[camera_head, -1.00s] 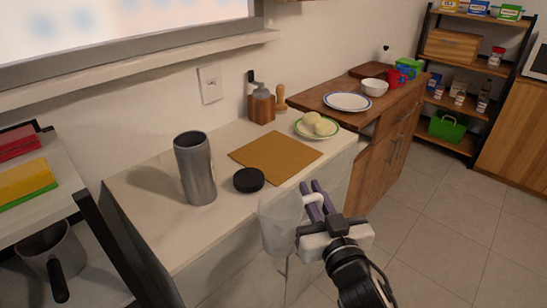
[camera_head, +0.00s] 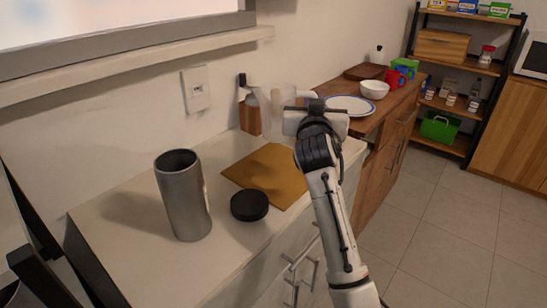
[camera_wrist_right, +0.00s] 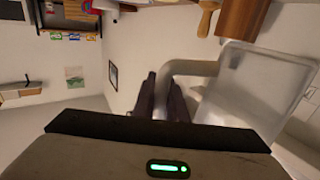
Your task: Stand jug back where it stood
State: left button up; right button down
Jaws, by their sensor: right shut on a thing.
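The jug (camera_head: 272,112) is pale and translucent, held up over the far right part of the white counter (camera_head: 120,228). My right gripper (camera_head: 303,98) is to its right, shut on its handle; my own wrist hides the fingertips in the head view. In the right wrist view the jug (camera_wrist_right: 258,88) is at the right, and its handle (camera_wrist_right: 188,68) runs to the dark fingers of my right gripper (camera_wrist_right: 163,92). The jug looks clear of the counter, with the wooden block behind it. My left gripper is not in view.
A grey metal cylinder (camera_head: 183,205) and a black round lid (camera_head: 249,205) stand on the counter beside a brown mat (camera_head: 258,172). A wooden block (camera_head: 246,118) stands near the wall. A wooden sideboard beyond carries a plate (camera_head: 352,104), a bowl (camera_head: 374,89) and a red mug (camera_head: 392,78).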

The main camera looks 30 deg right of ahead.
notch_tip(320, 180, down, 9)
jog(key=shift+s+r+b, duration=0.15)
jog(key=shift+b, duration=0.5)
jog(key=shift+f, duration=0.4)
jog(key=shift+f+b, duration=0.25)
jog(key=shift+b, duration=0.05)
jog(key=c, duration=1.8)
grip_release()
jog(key=shift+r, duration=0.1)
jog(key=shift+a+r, duration=0.1)
